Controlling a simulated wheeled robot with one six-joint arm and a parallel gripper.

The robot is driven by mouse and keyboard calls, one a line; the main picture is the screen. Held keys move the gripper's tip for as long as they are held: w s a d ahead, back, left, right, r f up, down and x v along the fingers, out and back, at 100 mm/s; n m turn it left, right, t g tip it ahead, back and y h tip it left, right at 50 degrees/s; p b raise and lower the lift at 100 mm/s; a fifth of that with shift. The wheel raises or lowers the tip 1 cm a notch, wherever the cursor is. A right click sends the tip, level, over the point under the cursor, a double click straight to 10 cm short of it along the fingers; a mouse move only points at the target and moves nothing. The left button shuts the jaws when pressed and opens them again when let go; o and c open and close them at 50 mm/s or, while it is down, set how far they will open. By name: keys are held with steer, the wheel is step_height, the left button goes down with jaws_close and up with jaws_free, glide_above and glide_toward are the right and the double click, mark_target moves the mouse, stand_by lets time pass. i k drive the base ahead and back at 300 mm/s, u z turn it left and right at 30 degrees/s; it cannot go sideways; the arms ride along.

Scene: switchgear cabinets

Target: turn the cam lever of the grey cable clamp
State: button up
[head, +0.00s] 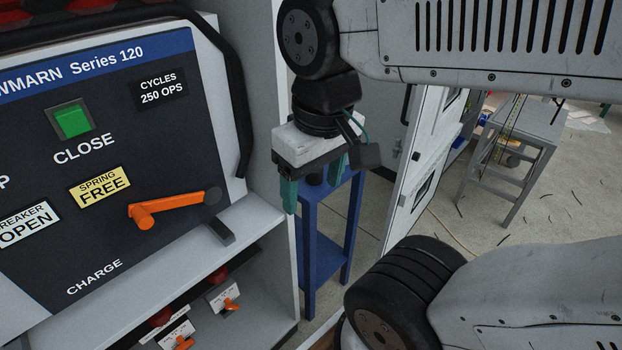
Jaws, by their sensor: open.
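My gripper (313,194) hangs pointing down in the head view, with two teal fingers apart and nothing seen between them. It is in front of the right edge of the open cabinet. Low in the cabinet, two small orange levers show, one on the right (230,304) and one on the left (184,343). They sit by white labels and red round parts, below and left of my gripper and apart from it. I cannot tell whether either belongs to the grey cable clamp. No clamp body shows clearly, and the picture's bottom edge cuts this area off.
The breaker panel (110,230) above has an orange crank handle (175,206) and a green button (73,120). A blue stand (307,245) is behind my gripper. A cabinet door (425,160) stands open to the right. A grey stool (520,130) stands farther back on open floor.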

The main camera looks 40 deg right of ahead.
mark_target(229, 305)
steer(key=z, duration=0.4)
steer(key=k, duration=1)
steer(key=z, duration=0.5)
